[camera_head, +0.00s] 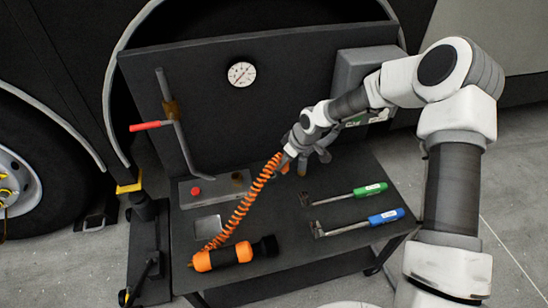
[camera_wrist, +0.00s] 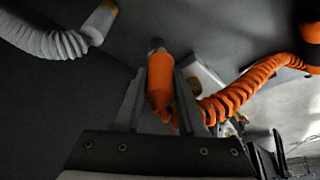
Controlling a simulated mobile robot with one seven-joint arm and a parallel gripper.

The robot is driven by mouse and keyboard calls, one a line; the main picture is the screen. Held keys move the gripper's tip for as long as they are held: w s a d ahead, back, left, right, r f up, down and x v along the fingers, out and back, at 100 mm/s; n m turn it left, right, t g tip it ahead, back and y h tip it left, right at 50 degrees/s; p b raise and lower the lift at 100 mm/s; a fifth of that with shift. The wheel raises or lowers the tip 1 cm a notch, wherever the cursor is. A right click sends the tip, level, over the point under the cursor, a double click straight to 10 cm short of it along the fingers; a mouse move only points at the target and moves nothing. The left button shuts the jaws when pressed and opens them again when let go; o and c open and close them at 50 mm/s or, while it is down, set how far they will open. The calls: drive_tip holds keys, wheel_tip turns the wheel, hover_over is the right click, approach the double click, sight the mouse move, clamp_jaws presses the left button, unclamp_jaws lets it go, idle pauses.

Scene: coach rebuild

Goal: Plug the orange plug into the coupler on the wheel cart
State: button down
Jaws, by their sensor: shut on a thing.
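My gripper (camera_head: 290,160) is above the back of the wheel cart (camera_head: 340,170). In the wrist view its fingers (camera_wrist: 160,88) are shut on the orange plug (camera_wrist: 160,82), whose metal tip points away from my wrist. In the head view the plug is mostly hidden by my gripper. An orange coiled hose (camera_head: 245,205) runs from near my gripper down to an orange and black cylinder (camera_head: 222,256) lying at the cart's front; the coil also shows in the wrist view (camera_wrist: 228,102). I cannot tell for certain which fitting is the coupler.
A grey plate with a red button (camera_head: 196,191) is left of my gripper. Green (camera_head: 370,189) and blue (camera_head: 386,216) handled tools lie to the right. A gauge (camera_head: 241,74) and a grey box (camera_head: 358,68) are on the back panel. A grey coiled hose (camera_wrist: 50,42) shows in the wrist view.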

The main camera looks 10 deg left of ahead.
drive_tip(key=s+d+f+p+v, duration=0.1)
drive_tip(key=p+v, duration=0.4)
drive_tip(key=v, duration=0.5)
drive_tip(key=shift+s+d+r+p, duration=0.25)
drive_tip(key=shift+s+d+p, duration=0.05)
drive_tip(key=shift+d, duration=0.1)
idle(0.3)
